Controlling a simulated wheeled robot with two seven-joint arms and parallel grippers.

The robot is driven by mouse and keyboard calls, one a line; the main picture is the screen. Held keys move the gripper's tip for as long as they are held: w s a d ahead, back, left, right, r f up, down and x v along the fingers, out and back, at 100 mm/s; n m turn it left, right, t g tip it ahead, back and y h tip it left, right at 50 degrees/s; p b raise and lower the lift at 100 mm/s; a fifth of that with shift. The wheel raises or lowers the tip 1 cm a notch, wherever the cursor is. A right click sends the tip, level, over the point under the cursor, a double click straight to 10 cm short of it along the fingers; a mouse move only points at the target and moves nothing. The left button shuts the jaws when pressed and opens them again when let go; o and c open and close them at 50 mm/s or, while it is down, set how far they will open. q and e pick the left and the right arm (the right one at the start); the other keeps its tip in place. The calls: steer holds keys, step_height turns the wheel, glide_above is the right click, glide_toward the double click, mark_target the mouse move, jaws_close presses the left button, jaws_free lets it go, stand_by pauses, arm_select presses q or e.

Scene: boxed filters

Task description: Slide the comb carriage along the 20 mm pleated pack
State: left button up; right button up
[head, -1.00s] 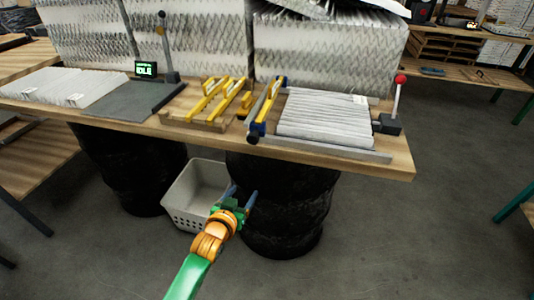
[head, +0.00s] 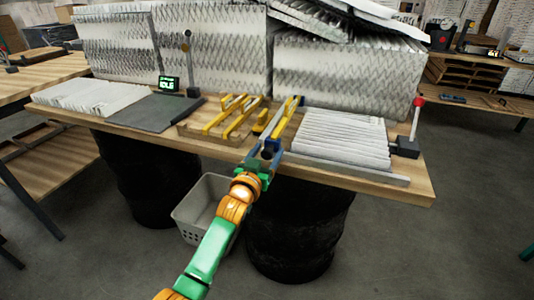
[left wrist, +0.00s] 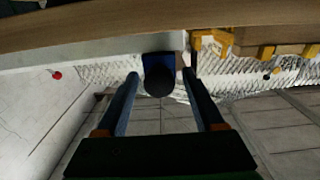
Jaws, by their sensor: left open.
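The white pleated pack (head: 340,138) lies on the bench, right of the comb carriage. The carriage is a narrow blue and yellow bar (head: 291,112) along the pack's left edge, with a dark round knob at its near end. My left gripper (head: 263,156) is open at the bench's front edge, at that near end. In the left wrist view, the blue end (left wrist: 158,64) and black knob (left wrist: 160,83) show between the two spread fingers, with gaps on both sides. The gripper hides part of the carriage's near end in the head view. My right gripper is out of view.
A wooden rack with yellow combs (head: 222,117) stands left of the carriage. A red-knobbed lever (head: 417,112) stands right of the pack, and a grey rail (head: 350,170) runs before it. A display (head: 168,84) reads IDLE. A basket (head: 190,215) stands below on the floor.

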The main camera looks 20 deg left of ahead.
arm_select(q)
jaws_close()
steer(key=shift+f, duration=0.1)
stand_by(1.2)
